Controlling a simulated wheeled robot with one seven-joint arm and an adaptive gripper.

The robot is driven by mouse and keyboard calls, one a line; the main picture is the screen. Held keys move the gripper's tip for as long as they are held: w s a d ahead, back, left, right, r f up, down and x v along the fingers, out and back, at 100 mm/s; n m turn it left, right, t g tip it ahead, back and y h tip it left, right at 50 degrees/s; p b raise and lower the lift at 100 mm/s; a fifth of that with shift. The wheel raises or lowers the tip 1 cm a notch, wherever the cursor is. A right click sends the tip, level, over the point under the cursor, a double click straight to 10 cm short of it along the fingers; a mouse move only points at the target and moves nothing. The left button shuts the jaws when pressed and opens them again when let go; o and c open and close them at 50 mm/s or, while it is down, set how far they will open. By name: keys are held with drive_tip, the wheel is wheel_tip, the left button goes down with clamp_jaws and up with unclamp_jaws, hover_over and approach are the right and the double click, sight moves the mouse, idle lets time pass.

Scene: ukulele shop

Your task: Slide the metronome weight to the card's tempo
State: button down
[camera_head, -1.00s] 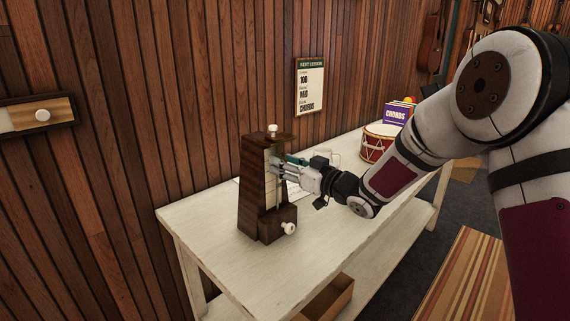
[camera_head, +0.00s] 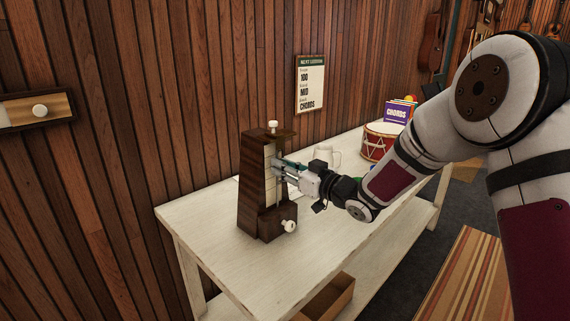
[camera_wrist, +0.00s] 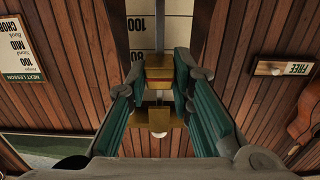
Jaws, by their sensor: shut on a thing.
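The dark wooden metronome (camera_head: 254,185) stands upright on the bench, with a pale scale strip down its front. In the wrist view its brass weight (camera_wrist: 158,72) sits on the rod between my green fingertips, near the printed 80; a 100 shows farther up the picture on the scale (camera_wrist: 147,30). My gripper (camera_head: 281,168) is shut on the weight, with a finger at each side. The card (camera_head: 309,85) on the wall reads tempo 100, sound MID, book CHORDS.
The white bench (camera_head: 215,226) has clear room in front of the metronome. A pale mug (camera_head: 330,156), a red drum (camera_head: 379,141) and a purple CHORDS book (camera_head: 398,112) stand farther back. A wooden box (camera_head: 330,300) is below.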

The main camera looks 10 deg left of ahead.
wheel_tip(320, 180, down, 4)
drive_tip(key=shift+f+b, duration=0.25)
drive_tip(key=shift+b, duration=0.85)
drive_tip(key=c, duration=1.4)
unclamp_jaws()
drive_tip(key=shift+c, duration=0.2)
drive_tip(key=v, duration=1.2)
drive_tip(key=shift+d+r, duration=0.1)
